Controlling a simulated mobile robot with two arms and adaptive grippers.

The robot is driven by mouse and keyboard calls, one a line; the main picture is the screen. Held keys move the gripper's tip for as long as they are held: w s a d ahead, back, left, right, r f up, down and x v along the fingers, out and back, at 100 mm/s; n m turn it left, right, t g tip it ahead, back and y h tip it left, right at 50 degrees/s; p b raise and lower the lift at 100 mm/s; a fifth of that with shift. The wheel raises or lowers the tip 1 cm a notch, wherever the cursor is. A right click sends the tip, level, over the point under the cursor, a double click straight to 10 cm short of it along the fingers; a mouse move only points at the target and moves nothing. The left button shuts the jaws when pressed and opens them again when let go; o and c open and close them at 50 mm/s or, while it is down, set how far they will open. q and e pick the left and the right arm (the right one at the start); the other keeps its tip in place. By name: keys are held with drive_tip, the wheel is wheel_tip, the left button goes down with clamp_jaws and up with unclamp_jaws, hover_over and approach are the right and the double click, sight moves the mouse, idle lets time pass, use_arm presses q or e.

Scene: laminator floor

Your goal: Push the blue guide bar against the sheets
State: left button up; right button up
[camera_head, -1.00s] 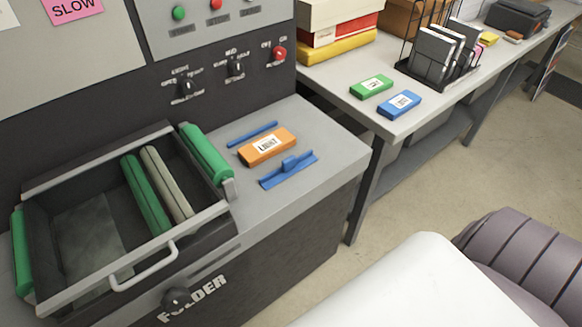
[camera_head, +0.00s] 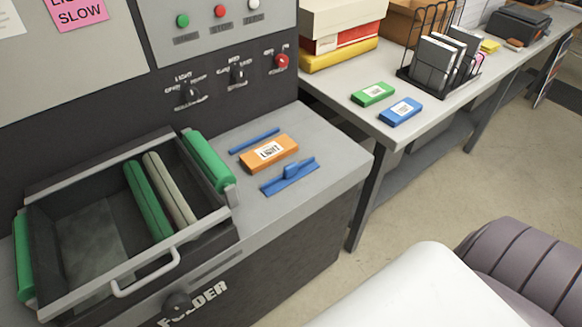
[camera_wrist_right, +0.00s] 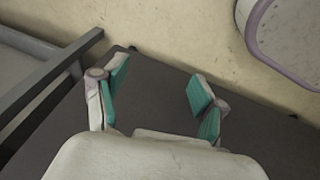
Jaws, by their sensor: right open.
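The blue guide bar (camera_head: 290,176), with a small raised tab, lies on the grey machine top in the head view. An orange block labelled "LIGHT" (camera_head: 256,160) lies just behind it, and a thin blue strip (camera_head: 254,141) lies behind the block. I cannot make out loose sheets by the bar. My right gripper (camera_wrist_right: 155,95) shows in the right wrist view, open and empty, with its green-padded fingers apart over a dark surface, away from the bar. My left gripper is not in view.
An open tray with a handle (camera_head: 147,275) and green rollers is left of the bar. The side table (camera_head: 345,84) holds a green block (camera_head: 373,94), a blue block (camera_head: 401,111), a wire rack (camera_head: 403,72) and boxes. The machine top's right side is clear.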

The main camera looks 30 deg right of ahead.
drive_tip(key=w+d+r+t+h, duration=0.1)
drive_tip(key=w+d+r+t, duration=0.2)
drive_tip(key=w+d+r, duration=0.75)
drive_tip(key=t+y, duration=0.4)
drive_tip(key=t, duration=0.3)
approach(292, 166)
drive_tip(key=p+x, duration=0.3)
drive_tip(key=x, duration=0.7)
drive_tip(key=shift+w+a+f, duration=0.1)
drive_tip(key=shift+w+f, duration=0.05)
drive_tip(key=shift+w, duration=0.1)
clamp_jaws()
drive_tip(key=shift+w, duration=0.1)
